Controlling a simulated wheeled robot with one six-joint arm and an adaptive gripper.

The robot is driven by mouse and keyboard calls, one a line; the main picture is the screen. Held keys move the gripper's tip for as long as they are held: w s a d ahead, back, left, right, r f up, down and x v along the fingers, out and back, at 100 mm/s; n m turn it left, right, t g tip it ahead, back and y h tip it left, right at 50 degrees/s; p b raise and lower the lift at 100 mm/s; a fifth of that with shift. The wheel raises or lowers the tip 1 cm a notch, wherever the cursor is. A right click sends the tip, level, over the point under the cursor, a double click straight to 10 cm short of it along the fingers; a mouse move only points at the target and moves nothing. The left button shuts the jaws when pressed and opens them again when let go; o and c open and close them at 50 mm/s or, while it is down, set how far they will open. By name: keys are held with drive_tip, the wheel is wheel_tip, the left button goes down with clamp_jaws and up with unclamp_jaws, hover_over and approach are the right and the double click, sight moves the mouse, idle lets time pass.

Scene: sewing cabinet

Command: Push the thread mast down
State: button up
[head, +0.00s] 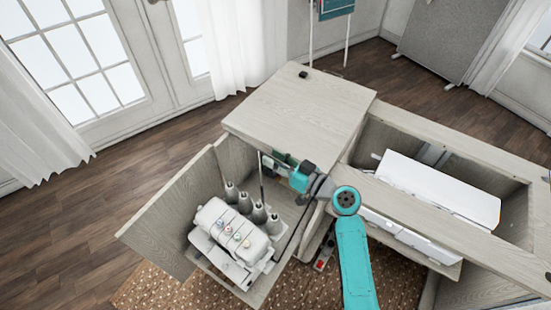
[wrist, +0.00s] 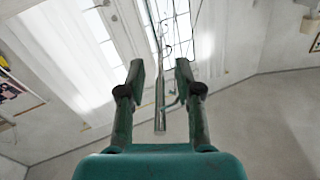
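The white serger (head: 232,232) stands in the open left bay of the cabinet, with several grey thread cones behind it. The thread mast (head: 262,185) is a thin, dark upright rod rising behind the cones. In the wrist view the mast (wrist: 160,95) is a grey metal rod between my fingers, thinner towards the top, with thin wires or threads around its upper part. My gripper (head: 272,160) is near the mast's upper end. In the wrist view my gripper (wrist: 159,75) is open, with a gap visible on both sides of the rod. Contact cannot be told.
The wooden cabinet top (head: 300,105) lies just behind my gripper. An opened cabinet door panel (head: 175,215) stands left of the serger. A white machine (head: 435,190) sits in the right bay. Wood floor is clear at the left.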

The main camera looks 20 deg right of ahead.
clamp_jaws()
drive_tip(key=shift+f, duration=0.1)
wheel_tip(320, 180, down, 19)
drive_tip(key=shift+f, duration=0.2)
drive_tip(key=shift+s+f, duration=0.1)
drive_tip(key=shift+s, duration=0.05)
drive_tip(key=shift+c, duration=1.3)
unclamp_jaws()
drive_tip(key=shift+o, duration=1.3)
